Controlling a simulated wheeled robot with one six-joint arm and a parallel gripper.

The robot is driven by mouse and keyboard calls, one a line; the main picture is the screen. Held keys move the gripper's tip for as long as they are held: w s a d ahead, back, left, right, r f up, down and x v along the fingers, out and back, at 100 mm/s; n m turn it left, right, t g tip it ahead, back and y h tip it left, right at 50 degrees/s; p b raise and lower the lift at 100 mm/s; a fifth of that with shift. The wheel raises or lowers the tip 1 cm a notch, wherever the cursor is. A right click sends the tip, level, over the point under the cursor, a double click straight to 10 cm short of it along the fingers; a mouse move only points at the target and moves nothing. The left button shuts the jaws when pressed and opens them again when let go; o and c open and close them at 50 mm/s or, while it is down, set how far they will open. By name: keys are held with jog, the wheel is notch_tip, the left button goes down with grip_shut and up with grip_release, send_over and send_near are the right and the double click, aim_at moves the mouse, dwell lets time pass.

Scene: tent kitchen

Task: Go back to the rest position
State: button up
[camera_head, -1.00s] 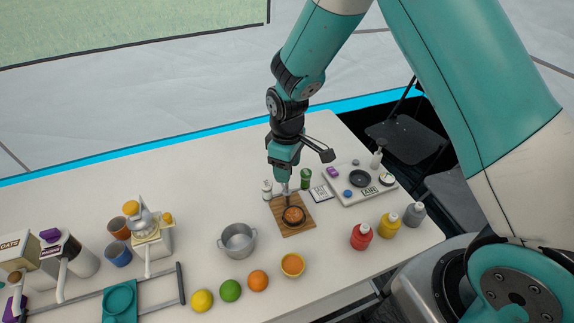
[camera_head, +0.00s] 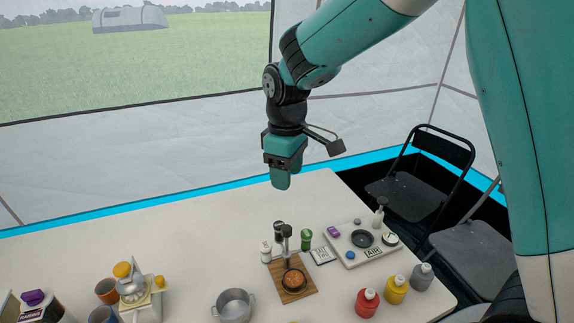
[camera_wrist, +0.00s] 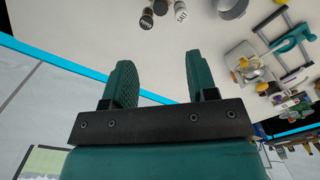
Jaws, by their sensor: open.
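My gripper (camera_head: 281,180) hangs in the air above the back part of the table (camera_head: 190,230), clear of everything on it. In the wrist view its two green fingers (camera_wrist: 157,85) stand apart with nothing between them. Below it, a wooden board (camera_head: 305,291) carries a dark dish with a brown round food (camera_head: 293,280) in it. An upright dark-topped tool (camera_head: 286,240) stands at the back of the board.
A pot (camera_head: 234,304), shakers (camera_head: 266,251), a green bottle (camera_head: 306,239) and a light tray (camera_head: 343,251) stand nearby. Red (camera_head: 367,302) and yellow (camera_head: 395,289) bottles are at front right. Folding chairs (camera_head: 412,190) stand behind the table. The air around my gripper is free.

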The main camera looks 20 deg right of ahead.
notch_tip(320, 180, up, 2)
dwell(0.5)
